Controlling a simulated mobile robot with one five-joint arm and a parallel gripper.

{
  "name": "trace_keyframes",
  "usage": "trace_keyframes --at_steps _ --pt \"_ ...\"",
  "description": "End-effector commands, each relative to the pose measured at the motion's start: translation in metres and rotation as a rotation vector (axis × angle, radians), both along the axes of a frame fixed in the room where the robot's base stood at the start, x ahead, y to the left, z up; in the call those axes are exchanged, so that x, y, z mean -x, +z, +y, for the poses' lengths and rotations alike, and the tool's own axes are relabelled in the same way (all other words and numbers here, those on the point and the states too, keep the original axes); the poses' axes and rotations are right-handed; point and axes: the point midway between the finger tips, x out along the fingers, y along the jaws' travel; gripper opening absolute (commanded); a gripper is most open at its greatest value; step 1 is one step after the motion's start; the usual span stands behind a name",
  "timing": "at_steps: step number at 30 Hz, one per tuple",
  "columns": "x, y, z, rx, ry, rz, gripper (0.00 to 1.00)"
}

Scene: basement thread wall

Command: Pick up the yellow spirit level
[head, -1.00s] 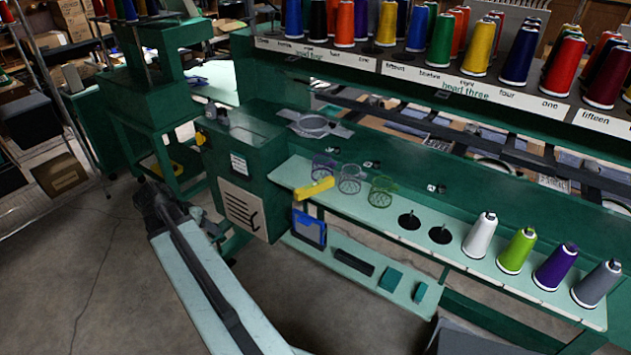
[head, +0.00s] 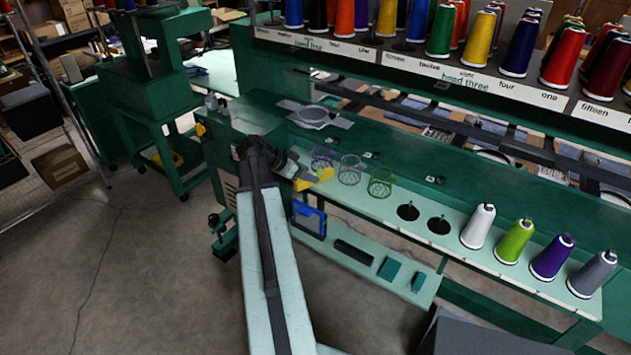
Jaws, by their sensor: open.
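The yellow spirit level (head: 323,176) lies at the left end of the pale green shelf (head: 395,205), beside the purple wire basket. My gripper (head: 303,176) is open at the level's left end, and its dark wrist hides part of the shelf corner and the level's left side. From this view I cannot tell whether the fingers are around the level or only in front of it.
Wire baskets, purple (head: 322,157), grey (head: 350,169) and green (head: 381,181), stand just right of the level. Several thread cones, such as the white one (head: 478,226), stand further right. A blue-framed tablet (head: 308,219) is below. Concrete floor (head: 110,270) is clear at left.

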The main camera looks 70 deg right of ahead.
Motion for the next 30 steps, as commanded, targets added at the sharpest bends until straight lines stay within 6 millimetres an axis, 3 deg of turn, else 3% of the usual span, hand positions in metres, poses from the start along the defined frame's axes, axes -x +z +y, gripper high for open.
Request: trace_keyframes --at_steps 5,12,18,30 --pt "0.017 -0.025 -0.021 0.000 -0.001 0.000 0.49" --pt "0.020 -0.023 -0.024 -0.001 0.000 -0.001 0.49" --pt "0.020 -0.023 -0.024 -0.001 0.000 -0.001 0.00" --pt "0.020 -0.015 -0.024 0.000 -0.001 -0.001 0.00"
